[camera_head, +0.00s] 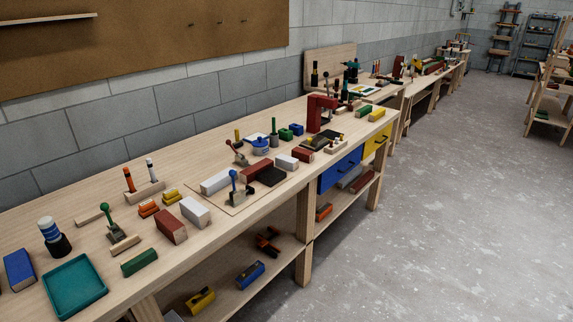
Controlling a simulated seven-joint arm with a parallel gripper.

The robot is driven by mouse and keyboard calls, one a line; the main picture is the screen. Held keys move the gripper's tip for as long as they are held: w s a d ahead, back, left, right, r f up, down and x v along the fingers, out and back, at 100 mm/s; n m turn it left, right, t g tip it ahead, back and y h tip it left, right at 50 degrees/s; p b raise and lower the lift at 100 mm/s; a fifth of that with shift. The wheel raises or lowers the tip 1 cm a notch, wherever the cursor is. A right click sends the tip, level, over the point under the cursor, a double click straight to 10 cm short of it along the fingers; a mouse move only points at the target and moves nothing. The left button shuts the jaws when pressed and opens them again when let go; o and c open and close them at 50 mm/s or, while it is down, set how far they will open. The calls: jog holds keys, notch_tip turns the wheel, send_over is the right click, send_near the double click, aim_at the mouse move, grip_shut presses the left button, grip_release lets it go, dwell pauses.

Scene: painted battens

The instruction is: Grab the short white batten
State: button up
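Several white battens lie on the long wooden workbench (60,220). A short white batten (287,162) lies near the bench's front edge, beside dark red battens. Another white batten (195,211) lies further left, just right of a dark red batten (171,227). A longer-looking white batten (215,181) lies behind a blue-handled clamp (234,190). From this angle I cannot be sure which of the first two is shorter. My gripper is not in view.
Clamps with green (108,218) and blue handles stand among the battens. A teal tray (75,287) sits at the front left. A red press (320,112) stands further right. Blue (340,169) and yellow drawers (376,138) are under the bench top. The floor (440,220) in front is clear.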

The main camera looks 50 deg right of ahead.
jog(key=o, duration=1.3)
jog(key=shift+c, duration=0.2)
